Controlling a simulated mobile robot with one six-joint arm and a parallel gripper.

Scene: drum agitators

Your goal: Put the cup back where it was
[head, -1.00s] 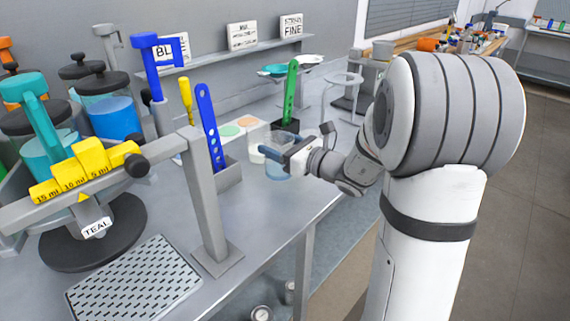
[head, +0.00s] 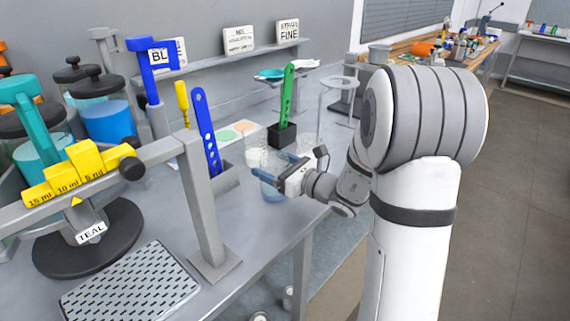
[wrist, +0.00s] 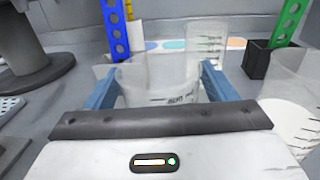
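My gripper (head: 272,170) has its two blue fingers on either side of a clear cup (head: 272,191) near the front edge of the bench. In the wrist view the cup (wrist: 158,82) fills the span between the fingertips of my gripper (wrist: 160,88) and appears pinched. It is clear, upright, with dark markings on its front. In the head view it looks bluish, partly hidden by the fingers. I cannot tell whether its base touches the bench.
A clear beaker (wrist: 207,38) stands just behind the cup. Another with white contents (wrist: 287,112) is close on the right. A blue slotted paddle (head: 206,130) and a green one (head: 288,100) stand in holders behind. A grey post (head: 205,215) stands to the left.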

